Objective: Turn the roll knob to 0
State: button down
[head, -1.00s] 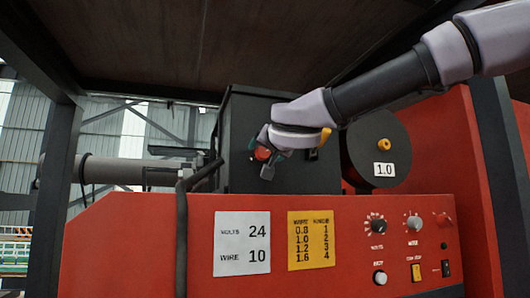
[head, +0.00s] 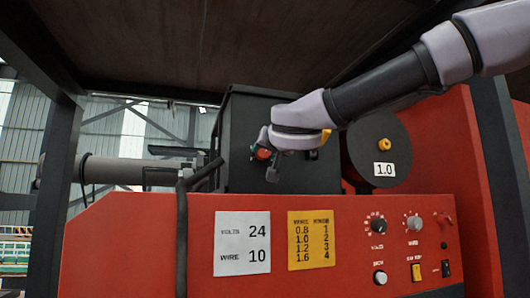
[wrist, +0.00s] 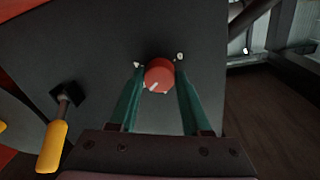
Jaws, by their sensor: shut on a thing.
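The roll knob, a round red knob (wrist: 159,74), sits on the dark face of the black box. Its white pointer line points to the lower left in the wrist view. Small white marks stand to its upper left and upper right, too small to read. My gripper (wrist: 159,78) has its two teal fingers on either side of the knob and is shut on it. In the head view my gripper (head: 268,158) is at the black box (head: 240,125), and a bit of red (head: 263,154) shows at it.
A yellow-handled lever (wrist: 52,146) sticks out left of the gripper in the wrist view. In the head view, a white card (head: 242,243) reads volts 24, wire 10. A yellow chart (head: 311,240) pairs wire sizes with numbers. A spool (head: 375,160) is tagged 1.0.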

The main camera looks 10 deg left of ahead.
jog(key=n, duration=0.4)
jog(key=shift+w+d, duration=0.1)
jog(key=n, duration=0.5)
jog(key=shift+y, duration=0.3)
jog(key=n, duration=0.4)
jog(key=n+y, duration=0.1)
jog(key=n, duration=0.3)
jog(key=shift+d+n, duration=0.1)
jog(key=shift+n, duration=0.3)
jog(key=n, duration=0.9)
jog(key=shift+n+g, duration=0.3)
jog(key=n, duration=0.4)
jog(key=shift+n, duration=2.1)
